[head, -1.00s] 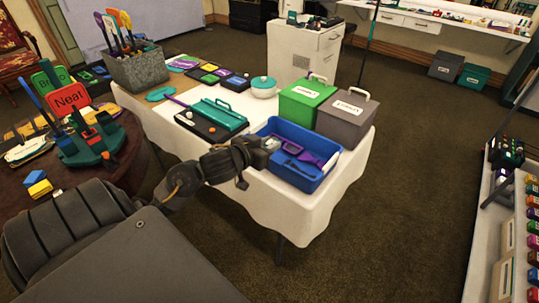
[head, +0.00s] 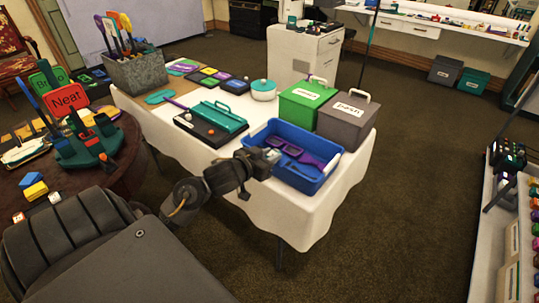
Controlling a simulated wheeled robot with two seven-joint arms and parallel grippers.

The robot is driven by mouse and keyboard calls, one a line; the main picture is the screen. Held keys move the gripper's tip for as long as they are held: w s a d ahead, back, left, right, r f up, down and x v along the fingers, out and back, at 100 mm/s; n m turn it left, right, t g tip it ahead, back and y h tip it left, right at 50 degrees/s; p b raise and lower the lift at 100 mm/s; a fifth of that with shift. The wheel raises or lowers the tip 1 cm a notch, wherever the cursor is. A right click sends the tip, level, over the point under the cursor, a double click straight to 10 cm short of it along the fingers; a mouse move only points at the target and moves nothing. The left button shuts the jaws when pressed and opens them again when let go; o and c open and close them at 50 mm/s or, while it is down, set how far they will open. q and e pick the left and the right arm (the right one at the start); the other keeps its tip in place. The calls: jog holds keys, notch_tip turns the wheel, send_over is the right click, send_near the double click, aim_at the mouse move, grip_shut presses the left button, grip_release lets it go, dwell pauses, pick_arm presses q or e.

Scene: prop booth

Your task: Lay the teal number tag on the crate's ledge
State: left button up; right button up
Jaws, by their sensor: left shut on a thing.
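The blue crate (head: 308,183) stands open at the front right of the white-clothed table, with purple and dark pieces inside. My left gripper (head: 269,156) is at the crate's near left side, over or against its rim; I cannot tell whether it touches. It is shut on a small pale piece (head: 273,154) at its tips. This may be the teal number tag, but it is too small to read and partly hidden by the fingers. The crate's ledge cannot be made out clearly. My right gripper is not in view.
A green lidded box (head: 303,105) and a grey lidded box (head: 343,122) stand right behind the crate. A black tray with a teal lid (head: 218,120) lies to its left. A round table (head: 125,165) with stands and blocks is at the left.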

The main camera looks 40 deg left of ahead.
pick_arm(q)
jog(key=shift+f, duration=0.25)
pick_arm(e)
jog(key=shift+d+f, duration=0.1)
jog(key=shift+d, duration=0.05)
pick_arm(q)
jog(key=o, duration=0.9)
jog(key=shift+o, duration=0.2)
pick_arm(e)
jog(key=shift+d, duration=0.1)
pick_arm(q)
jog(key=shift+r, duration=0.1)
